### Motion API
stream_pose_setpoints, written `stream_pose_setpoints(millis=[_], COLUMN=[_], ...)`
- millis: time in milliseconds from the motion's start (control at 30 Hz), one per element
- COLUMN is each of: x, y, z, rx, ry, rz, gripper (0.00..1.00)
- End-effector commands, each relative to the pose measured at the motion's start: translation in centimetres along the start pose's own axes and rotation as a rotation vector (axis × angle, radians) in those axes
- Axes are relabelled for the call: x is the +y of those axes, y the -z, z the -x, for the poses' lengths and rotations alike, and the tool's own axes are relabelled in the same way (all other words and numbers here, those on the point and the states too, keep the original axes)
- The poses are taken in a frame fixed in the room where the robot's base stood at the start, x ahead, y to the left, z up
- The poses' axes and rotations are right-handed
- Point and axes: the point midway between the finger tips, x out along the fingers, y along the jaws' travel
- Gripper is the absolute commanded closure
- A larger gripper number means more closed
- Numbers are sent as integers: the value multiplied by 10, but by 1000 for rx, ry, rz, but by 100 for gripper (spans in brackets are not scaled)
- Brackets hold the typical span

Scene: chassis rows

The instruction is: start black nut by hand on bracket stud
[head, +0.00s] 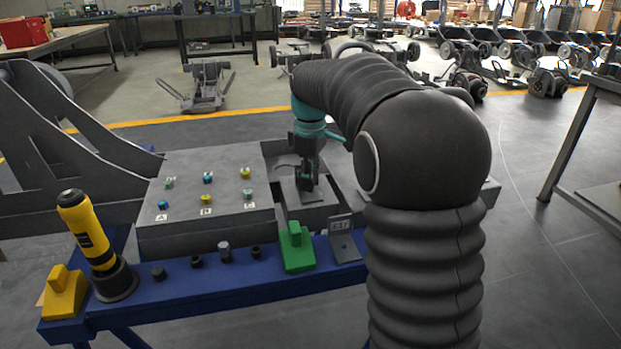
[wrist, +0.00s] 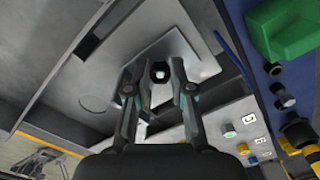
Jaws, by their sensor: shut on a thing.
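My gripper (wrist: 159,88) is shut on the black nut (wrist: 160,71), which shows between the fingertips in the wrist view with a bright round centre. The nut is over a pale metal bracket plate (wrist: 200,62). I cannot tell whether it touches the plate or sits on the stud; the stud is not clearly visible. In the head view my gripper (head: 307,183) points down into the grey recess, just over the bracket plate (head: 313,194). The nut is hidden there.
Left of the recess is a grey block (head: 165,233) with several coloured fittings. On the blue bench (head: 195,294) stand a yellow tool (head: 84,232), a yellow block (head: 63,292), several small dark pieces, a green block (head: 296,250) and a grey display (head: 343,240). Recess walls surround my gripper.

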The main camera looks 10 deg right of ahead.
Motion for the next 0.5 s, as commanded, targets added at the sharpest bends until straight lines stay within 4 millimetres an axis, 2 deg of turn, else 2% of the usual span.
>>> stream_pose_setpoints(millis=[133, 500], x=[-1, -2], y=[0, 0], z=[-2, -2], rx=[-3, -3], ry=[4, 3], rz=[-58, -420], gripper=[100, 100])
